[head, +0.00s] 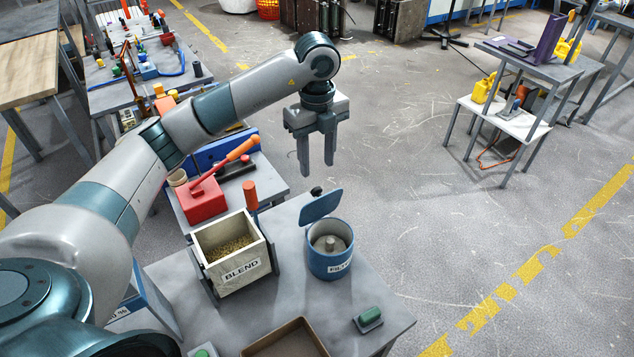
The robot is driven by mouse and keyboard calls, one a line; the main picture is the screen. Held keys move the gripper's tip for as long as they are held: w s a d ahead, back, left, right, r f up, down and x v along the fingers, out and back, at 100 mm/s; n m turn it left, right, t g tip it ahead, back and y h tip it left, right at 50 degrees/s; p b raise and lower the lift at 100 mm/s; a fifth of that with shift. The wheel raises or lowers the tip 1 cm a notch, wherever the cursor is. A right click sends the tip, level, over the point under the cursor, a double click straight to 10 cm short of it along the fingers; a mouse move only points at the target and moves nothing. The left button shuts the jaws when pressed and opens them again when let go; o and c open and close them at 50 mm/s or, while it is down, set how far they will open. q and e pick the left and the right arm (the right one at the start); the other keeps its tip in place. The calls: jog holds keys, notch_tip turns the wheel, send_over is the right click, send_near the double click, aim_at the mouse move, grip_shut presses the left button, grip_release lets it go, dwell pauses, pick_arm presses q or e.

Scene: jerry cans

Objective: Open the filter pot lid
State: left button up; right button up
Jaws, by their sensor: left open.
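The filter pot (330,252) is a blue round pot with a white label, standing on the grey table near its right edge. Its blue lid (321,205) is tilted up and stands open at the back of the pot, with a dark knob (316,191) on it. A grey part with a knob shows inside the pot. My left gripper (317,172) points down above and behind the lid, apart from it. Its two fingers are spread and nothing is between them. My right gripper is not in view.
A BLEND box (232,258) of grains stands left of the pot. A red device (203,200) with an orange-handled lever is behind it. A green-topped block (368,318) and brown tray (268,347) are in front. Floor right of the table (385,290) is clear.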

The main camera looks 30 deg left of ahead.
aim_at(317, 187)
pick_arm(q)
notch_tip(317, 187, down, 9)
jog(key=shift+r+p, duration=0.2)
jog(key=shift+p, duration=0.95)
grip_shut()
